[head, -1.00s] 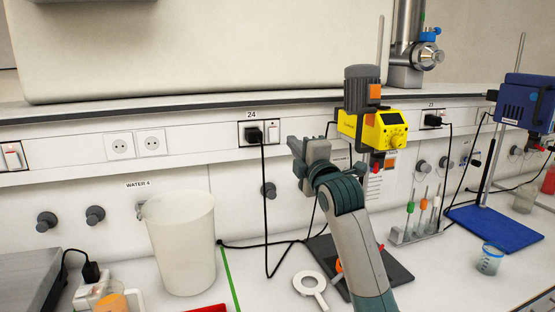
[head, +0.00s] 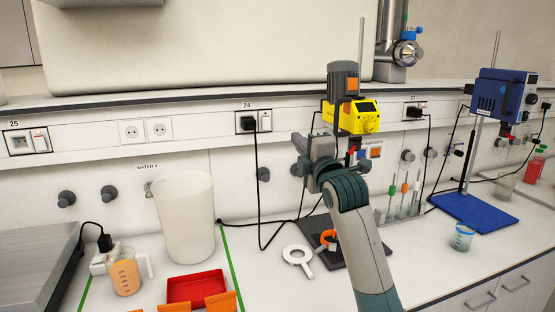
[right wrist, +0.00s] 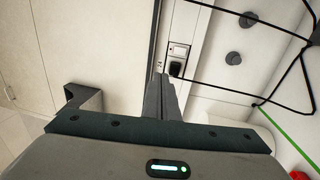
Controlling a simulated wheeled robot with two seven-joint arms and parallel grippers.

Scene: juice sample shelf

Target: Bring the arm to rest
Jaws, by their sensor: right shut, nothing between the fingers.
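My right arm (head: 358,235) rises from the bottom of the head view, grey with dark teal joints. My right gripper (head: 298,150) is raised in front of the back wall, left of the yellow stirrer (head: 357,117), and touches nothing that I can see. In the right wrist view its fingers (right wrist: 160,97) are closed together and empty, with the wall socket strip behind them. My left gripper is not in view.

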